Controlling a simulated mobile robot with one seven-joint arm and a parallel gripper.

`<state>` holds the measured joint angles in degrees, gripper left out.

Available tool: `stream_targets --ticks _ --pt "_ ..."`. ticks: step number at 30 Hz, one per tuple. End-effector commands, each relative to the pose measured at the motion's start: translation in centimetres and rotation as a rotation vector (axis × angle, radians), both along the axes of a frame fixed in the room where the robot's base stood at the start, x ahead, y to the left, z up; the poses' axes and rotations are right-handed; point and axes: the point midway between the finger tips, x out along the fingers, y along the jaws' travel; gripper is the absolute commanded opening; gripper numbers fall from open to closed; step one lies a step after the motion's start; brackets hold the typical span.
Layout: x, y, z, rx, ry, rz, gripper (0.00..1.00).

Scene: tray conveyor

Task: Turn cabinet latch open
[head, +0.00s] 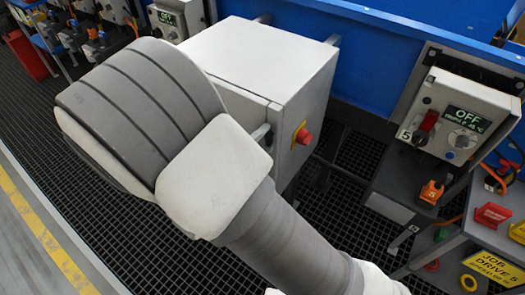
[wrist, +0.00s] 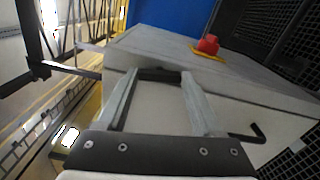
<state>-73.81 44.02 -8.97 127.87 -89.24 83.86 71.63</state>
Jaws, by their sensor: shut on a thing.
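A white box cabinet (head: 262,55) stands in the head view behind my arm, and its pale front fills the middle of the wrist view (wrist: 150,98). In the wrist view my gripper's (wrist: 159,77) two grey fingers reach to the cabinet front. Their tips are on either side of a dark bar-like latch (wrist: 158,73), near the front's upper edge. The gripper is shut on this latch. The latch's exact angle is hard to tell. In the head view my arm hides the gripper and most of the cabinet front.
A red button on a yellow plate (head: 302,134) is on the cabinet's side. A black hooked rod (wrist: 250,133) sticks out right of my fingers. A control box showing OFF (head: 462,115) and a shelf with red and orange parts stand at right. Dark grating covers the floor.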

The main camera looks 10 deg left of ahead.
Motion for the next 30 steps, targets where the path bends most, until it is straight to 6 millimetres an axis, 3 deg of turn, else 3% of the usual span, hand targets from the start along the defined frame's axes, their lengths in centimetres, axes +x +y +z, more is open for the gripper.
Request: stream_targets --ticks 12,28,29,30 --pt "-0.04 0.01 -0.21 0.157 -0.064 0.001 0.12" --pt "-0.04 0.04 -0.03 0.175 -0.071 0.001 0.12" --pt "-0.04 0.04 -0.03 0.175 -0.071 0.001 0.73" --pt "-0.04 0.04 -0.03 0.175 -0.071 0.001 0.8"
